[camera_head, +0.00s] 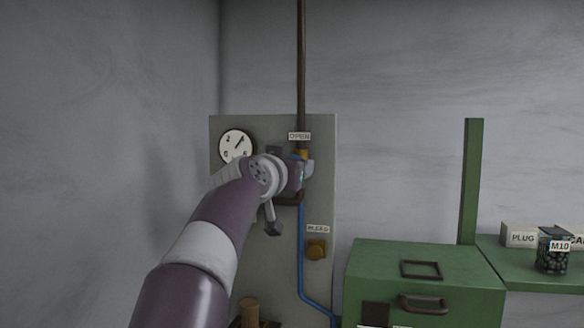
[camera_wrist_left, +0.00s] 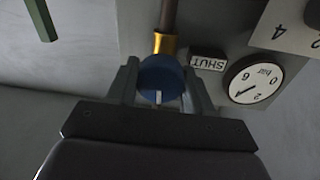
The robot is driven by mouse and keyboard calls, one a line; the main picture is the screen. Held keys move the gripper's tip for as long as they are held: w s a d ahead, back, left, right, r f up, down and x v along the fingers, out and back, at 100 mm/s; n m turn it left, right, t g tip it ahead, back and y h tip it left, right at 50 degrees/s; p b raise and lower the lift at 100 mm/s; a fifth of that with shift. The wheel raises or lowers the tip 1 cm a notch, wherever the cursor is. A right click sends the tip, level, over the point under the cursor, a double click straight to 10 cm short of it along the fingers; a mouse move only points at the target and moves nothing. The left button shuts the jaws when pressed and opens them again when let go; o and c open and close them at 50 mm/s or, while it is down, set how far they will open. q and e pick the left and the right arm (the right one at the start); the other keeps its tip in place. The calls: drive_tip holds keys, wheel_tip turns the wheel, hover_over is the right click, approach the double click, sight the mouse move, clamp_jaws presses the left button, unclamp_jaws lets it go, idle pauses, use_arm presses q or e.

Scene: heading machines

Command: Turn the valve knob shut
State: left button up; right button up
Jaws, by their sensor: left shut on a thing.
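The blue valve knob (camera_wrist_left: 158,74) sits below a brass fitting (camera_wrist_left: 165,43) on a dark pipe in the left wrist view. A pale mark shows on the knob's near edge. My left gripper (camera_wrist_left: 161,88) has one finger on each side of the knob and is shut on it. In the head view my left gripper (camera_head: 300,172) reaches the pipe on the grey panel and hides most of the knob. An OPEN label (camera_head: 299,136) is just above it. A SHUT label (camera_wrist_left: 207,62) shows beside the knob in the wrist view. My right gripper is not in view.
A round gauge (camera_head: 236,145) is on the panel (camera_head: 322,207) left of the pipe. A blue hose (camera_head: 301,250) runs down past a brass bleed knob (camera_head: 316,249).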

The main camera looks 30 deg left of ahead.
use_arm(q)
drive_tip(key=n, duration=0.4)
drive_tip(key=shift+w+f+b, duration=0.1)
drive_tip(key=shift+f+b, duration=0.15)
drive_tip(key=shift+b, duration=0.1)
drive_tip(key=n, duration=0.3)
drive_tip(key=shift+n, duration=0.4)
drive_tip(key=n+y+p, duration=0.1)
drive_tip(key=n, duration=0.5)
drive_tip(key=shift+r+n, duration=0.1)
drive_tip(key=shift+n, duration=0.2)
drive_tip(key=shift+n+p, duration=0.4)
drive_tip(key=shift+n, duration=1.2)
drive_tip(key=shift+r+n+y, duration=0.1)
drive_tip(key=shift+n+y, duration=0.2)
drive_tip(key=shift+y, duration=0.1)
